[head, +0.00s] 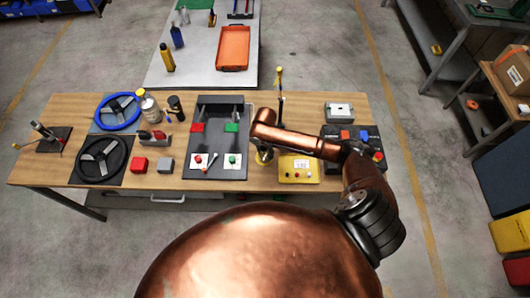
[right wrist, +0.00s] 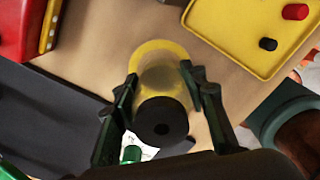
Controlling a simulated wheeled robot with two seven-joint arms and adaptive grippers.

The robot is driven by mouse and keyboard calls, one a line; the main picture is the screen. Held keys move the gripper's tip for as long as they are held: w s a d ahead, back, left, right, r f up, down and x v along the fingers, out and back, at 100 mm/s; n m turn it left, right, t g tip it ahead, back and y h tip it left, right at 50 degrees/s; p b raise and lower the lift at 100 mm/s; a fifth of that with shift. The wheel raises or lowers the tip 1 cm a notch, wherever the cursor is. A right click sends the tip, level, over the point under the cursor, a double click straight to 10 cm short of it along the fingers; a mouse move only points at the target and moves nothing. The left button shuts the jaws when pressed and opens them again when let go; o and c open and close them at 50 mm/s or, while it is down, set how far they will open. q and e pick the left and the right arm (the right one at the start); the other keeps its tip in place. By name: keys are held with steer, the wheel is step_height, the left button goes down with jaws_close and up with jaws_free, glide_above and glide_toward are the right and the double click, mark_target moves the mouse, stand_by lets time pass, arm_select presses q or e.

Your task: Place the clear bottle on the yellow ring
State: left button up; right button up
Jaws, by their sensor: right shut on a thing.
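The clear bottle (right wrist: 161,82) shows in the right wrist view, seen from above with its dark cap towards the camera. My right gripper (right wrist: 160,73) is shut on it, one finger on each side. The yellow ring (right wrist: 150,46) shows beyond and around the bottle's far end. The bottle looks roughly over the ring, but I cannot tell whether it touches the table. In the head view my right gripper (head: 263,149) is over the table, right of the dark tray, and largely hides the bottle and ring. My left gripper is not in view.
The yellow box with buttons (head: 299,169) stands just right of the gripper. The dark tray (head: 239,172) with red and green parts lies just left. A thin upright post (head: 280,86) stands behind. Steering wheels (head: 101,160) and small bottles (head: 148,105) fill the table's left side.

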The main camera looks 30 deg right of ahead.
steer(key=shift+f, duration=0.1)
steer(key=o, duration=1.2)
steer(key=shift+c, duration=0.2)
step_height(320, 180, up, 12)
steer(key=shift+r+b, duration=0.15)
steer(key=shift+b, duration=0.3)
